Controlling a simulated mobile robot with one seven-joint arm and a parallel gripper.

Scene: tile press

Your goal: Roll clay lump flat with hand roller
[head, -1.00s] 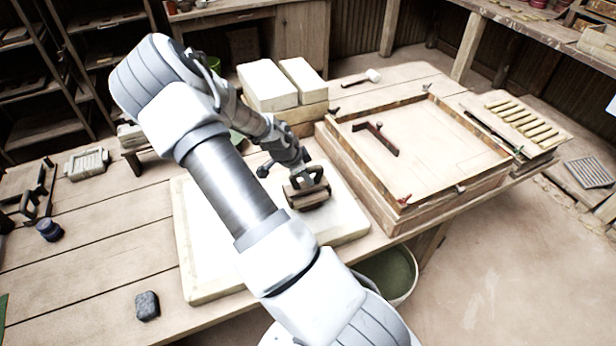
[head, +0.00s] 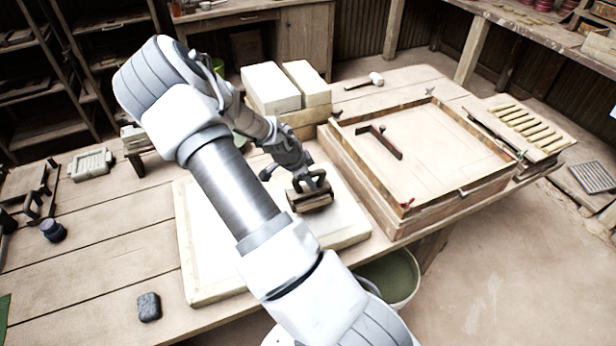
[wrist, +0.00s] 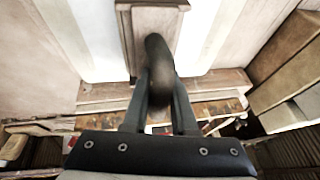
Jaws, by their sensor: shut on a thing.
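My gripper (head: 314,181) is shut on the dark curved handle of the hand roller (head: 313,201). The roller's brown wooden body is at or just above the right part of a pale slab (head: 208,287); I cannot tell whether it touches. In the wrist view, my gripper (wrist: 158,92) has its fingers on either side of the dark handle, with the wooden roller body (wrist: 152,20) beyond it over the pale surface. I cannot make out a separate clay lump; my arm covers much of the slab.
A wood-framed tray (head: 470,188) with a dark-handled tool (head: 385,142) stands right of the slab. Pale blocks (head: 271,90) stand behind. A dark stone (head: 149,307) lies at front left, and a green-filled bucket (head: 392,280) is below the table's front edge.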

